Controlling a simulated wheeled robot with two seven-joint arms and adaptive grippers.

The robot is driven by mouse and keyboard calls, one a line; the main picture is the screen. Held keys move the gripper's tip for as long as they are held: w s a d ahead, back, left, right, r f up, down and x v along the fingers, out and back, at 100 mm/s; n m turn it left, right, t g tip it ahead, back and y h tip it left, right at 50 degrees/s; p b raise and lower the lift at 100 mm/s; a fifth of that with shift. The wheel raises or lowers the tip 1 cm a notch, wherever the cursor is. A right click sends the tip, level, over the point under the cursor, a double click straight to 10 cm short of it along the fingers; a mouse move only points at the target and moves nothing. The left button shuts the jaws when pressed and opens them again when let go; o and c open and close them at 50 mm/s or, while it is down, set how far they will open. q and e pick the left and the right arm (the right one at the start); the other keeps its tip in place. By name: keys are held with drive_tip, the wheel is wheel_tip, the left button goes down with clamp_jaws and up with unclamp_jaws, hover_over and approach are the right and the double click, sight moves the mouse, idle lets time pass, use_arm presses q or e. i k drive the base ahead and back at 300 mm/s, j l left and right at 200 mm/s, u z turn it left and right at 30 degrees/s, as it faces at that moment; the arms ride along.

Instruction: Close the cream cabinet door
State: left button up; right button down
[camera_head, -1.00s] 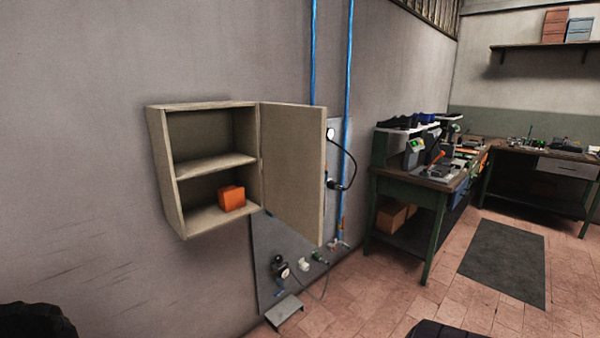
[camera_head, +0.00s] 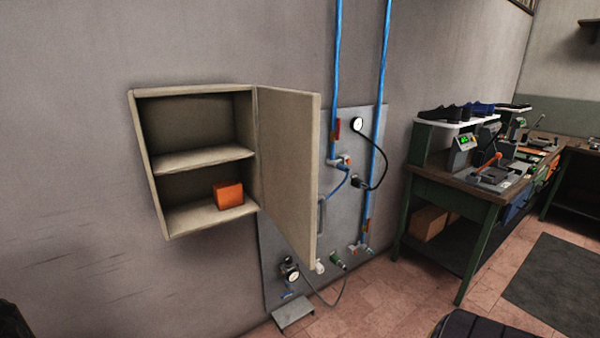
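The cream cabinet (camera_head: 146,165) hangs on the grey wall, left of the middle of the head view. Its cream door (camera_head: 285,170) is hinged on the right side and stands wide open, swung out from the wall. The cabinet has an upper and a lower compartment split by one shelf. An orange box (camera_head: 228,195) sits in the lower compartment; the upper one looks empty. Neither of my grippers shows in this view, and nothing visible touches the door.
Behind the door is a grey wall panel (camera_head: 372,215) with blue pipes (camera_head: 378,130), gauges and a hose. A green workbench (camera_head: 440,195) with shoes and machines stands to the right. A dark mat (camera_head: 560,280) lies on the tiled floor. A black padded object (camera_head: 480,325) is at the bottom edge.

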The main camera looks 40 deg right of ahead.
sight(290, 119)
drive_tip(key=l, duration=0.65)
drive_tip(key=i+l+u, duration=0.15)
drive_tip(key=l, duration=0.45)
drive_tip(key=i+l, duration=0.1)
drive_tip(key=l, duration=0.35)
drive_tip(key=i+l, duration=0.15)
drive_tip(key=l, duration=0.35)
drive_tip(key=i+l, duration=0.1)
drive_tip(key=l, duration=0.35)
